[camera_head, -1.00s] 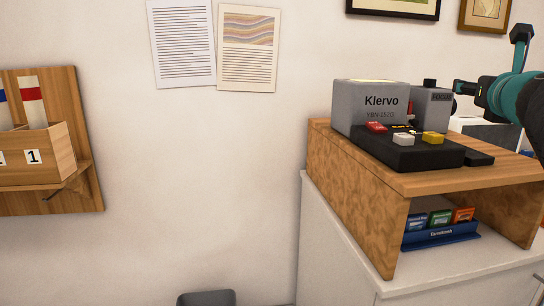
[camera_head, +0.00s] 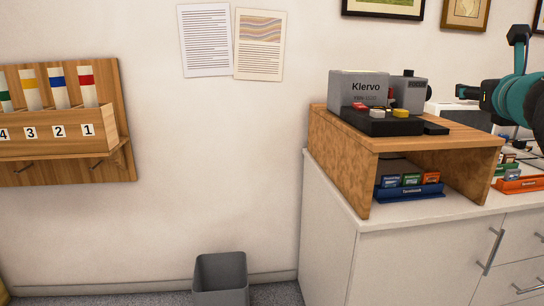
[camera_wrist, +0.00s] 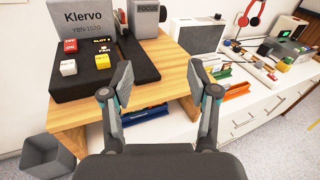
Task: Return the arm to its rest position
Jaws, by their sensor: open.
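My gripper (camera_wrist: 161,100) is open and empty in the wrist view, its two fingers apart above the front edge of a wooden riser (camera_wrist: 178,75). My teal and black arm shows at the right edge of the head view, in front of the wall. In the head view the grey Klervo device (camera_head: 358,88), with red, white and yellow caps on its black base, sits on the wooden riser (camera_head: 440,146). The device (camera_wrist: 85,17) also shows at the upper left of the wrist view. No finger touches it in the wrist view.
The riser stands on a white cabinet (camera_head: 425,245). A blue tray (camera_head: 408,193) of small boxes sits under it, and an orange tray (camera_head: 518,185) lies to its right. A grey bin (camera_head: 221,278) stands on the floor. A wooden wall rack (camera_head: 60,143) holds several tubes at left.

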